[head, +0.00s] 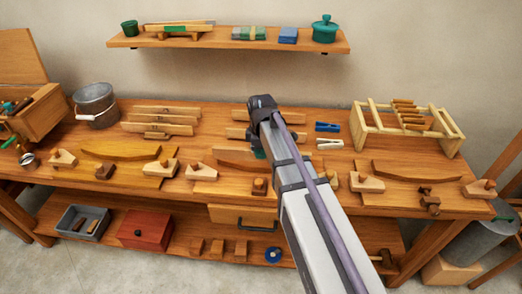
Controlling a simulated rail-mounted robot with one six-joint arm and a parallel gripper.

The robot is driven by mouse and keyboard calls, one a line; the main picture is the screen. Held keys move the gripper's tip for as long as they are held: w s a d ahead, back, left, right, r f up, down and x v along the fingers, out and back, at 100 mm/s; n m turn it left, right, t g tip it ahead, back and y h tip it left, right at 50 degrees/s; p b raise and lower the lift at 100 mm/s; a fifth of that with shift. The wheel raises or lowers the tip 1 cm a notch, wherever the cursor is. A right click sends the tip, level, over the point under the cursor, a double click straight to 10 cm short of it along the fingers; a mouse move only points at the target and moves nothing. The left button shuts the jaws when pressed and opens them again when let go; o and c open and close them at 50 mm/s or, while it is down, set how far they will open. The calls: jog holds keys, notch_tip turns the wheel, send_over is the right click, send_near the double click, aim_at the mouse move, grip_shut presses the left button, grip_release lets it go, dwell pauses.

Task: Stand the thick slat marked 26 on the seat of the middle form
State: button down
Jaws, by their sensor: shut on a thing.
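The middle form (234,188) stands on the bench between a left form (120,170) and a right form (412,190). A curved wooden piece (234,165) shows at its back, and wooden blocks stand along its front. My arm covers its right part. Long slats (236,132) lie behind it, partly hidden by my arm. My gripper (258,152) is mostly hidden behind my wrist, near the back of the middle form. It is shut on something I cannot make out. No number is readable, so I cannot tell which slat is marked 26.
A wooden rack (446,124) with several slats stands at the bench's right. Blue (327,127) and white (329,144) clips lie between it and my arm. A metal bucket (96,104) and more slats (160,122) are at the left. A shelf (220,42) hangs above.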

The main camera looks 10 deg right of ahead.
aim_at(261, 166)
notch_tip(261, 166, down, 7)
jog(key=b, duration=0.6)
jog(key=shift+f, duration=0.15)
jog(key=shift+f+b, duration=0.15)
jog(key=shift+b, duration=0.15)
jog(key=c, duration=1)
grip_release()
notch_tip(261, 166, up, 11)
jog(key=p, duration=1.1)
jog(key=shift+r, duration=0.2)
jog(key=shift+f, duration=0.1)
